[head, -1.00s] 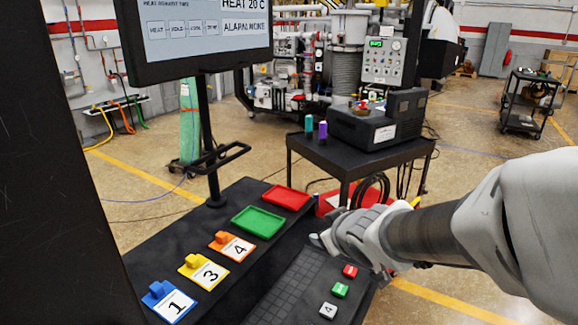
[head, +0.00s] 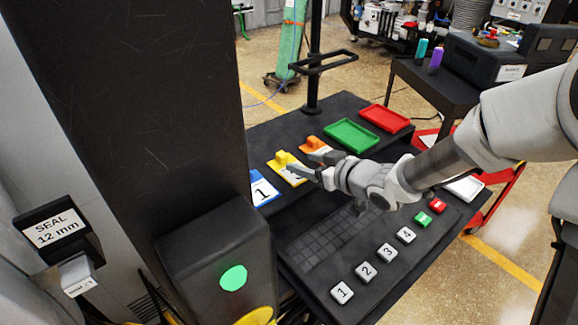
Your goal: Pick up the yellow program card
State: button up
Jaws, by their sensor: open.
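The yellow program card (head: 286,168) lies on the black console between the blue card (head: 262,190) and the orange card (head: 313,146). It has a raised yellow grip block, and its white label is partly hidden by my gripper. My gripper (head: 316,166) reaches in from the right, its fingers apart, with the tips just right of the yellow card and near the orange card. Nothing is between the fingers that I can see. I cannot tell whether a finger touches a card.
A green tray (head: 349,136) and a red tray (head: 384,118) lie behind the cards. Numbered keys (head: 366,271) and a keyboard (head: 325,241) are in front. A dark pillar (head: 150,110) and a box with a green button (head: 233,278) stand at left.

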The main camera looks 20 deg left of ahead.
aim_at(283, 155)
jog(key=x, duration=1)
jog(key=shift+w+a+r, duration=0.15)
jog(key=shift+a+r, duration=0.05)
grip_shut()
